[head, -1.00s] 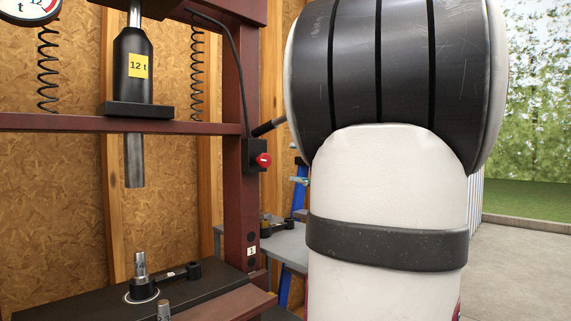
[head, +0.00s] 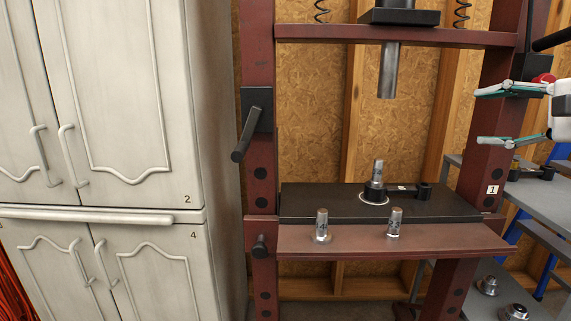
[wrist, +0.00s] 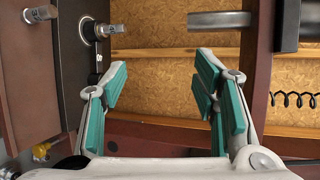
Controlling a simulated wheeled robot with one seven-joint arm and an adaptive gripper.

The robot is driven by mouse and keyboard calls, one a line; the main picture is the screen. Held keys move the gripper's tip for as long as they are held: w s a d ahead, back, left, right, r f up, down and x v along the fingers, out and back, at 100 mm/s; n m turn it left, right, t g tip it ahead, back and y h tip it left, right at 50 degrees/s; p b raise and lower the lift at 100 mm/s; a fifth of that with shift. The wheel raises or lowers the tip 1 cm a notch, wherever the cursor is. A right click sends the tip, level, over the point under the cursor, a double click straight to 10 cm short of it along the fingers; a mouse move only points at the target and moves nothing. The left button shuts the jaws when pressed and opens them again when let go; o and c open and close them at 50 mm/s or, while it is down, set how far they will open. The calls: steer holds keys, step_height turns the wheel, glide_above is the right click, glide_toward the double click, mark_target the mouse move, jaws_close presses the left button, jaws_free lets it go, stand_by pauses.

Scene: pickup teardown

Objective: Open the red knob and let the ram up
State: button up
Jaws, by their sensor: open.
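The red knob (head: 545,77) sits on a dark valve block on the press's right post, mostly hidden behind my gripper's upper finger. My gripper (head: 482,116) reaches in from the right edge in the head view. Its two teal-padded fingers are spread apart, one above the other, with nothing between them. I cannot tell whether the upper finger touches the knob. The ram (head: 388,70), a grey steel rod, hangs below the crossbeam, with a clear gap above the part on the bed. In the wrist view, my gripper (wrist: 165,72) is open and empty; the knob does not show.
A black arm with a bushing (head: 405,190) lies on the press bed (head: 310,205). Two metal pins stand on the front ledge (head: 350,243). A pale cabinet (head: 125,100) stands left. A grey shelf unit (head: 540,200) stands right, behind the post.

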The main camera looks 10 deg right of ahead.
steer(key=s+a+f+n+g+y, duration=0.1)
steer(key=s+a+f+n+g, duration=0.25)
steer(key=a, duration=0.45)
steer(key=s+a+f+n+g+y, duration=0.1)
steer(key=s+a+f+n+g, duration=0.15)
steer(key=a+f, duration=0.45)
steer(key=s+a+f+n+g+y, duration=0.2)
steer(key=a+n+g, duration=0.1)
steer(key=a, duration=0.7)
steer(key=s+a+f+n+g+h, duration=0.1)
steer(key=s+f+n+g+h, duration=0.3)
steer(key=s, duration=0.4)
steer(key=s+f+n+g+h, duration=0.1)
steer(key=s+f+n+h, duration=0.25)
steer(key=s+f, duration=0.3)
step_height(320, 180, up, 28)
steer(key=t+p, duration=0.3)
steer(key=p, duration=2.3)
steer(key=shift+s+d+t, duration=0.3)
steer(key=shift+s+d, duration=0.05)
steer(key=shift+d, duration=0.1)
steer(key=shift+n, duration=0.25)
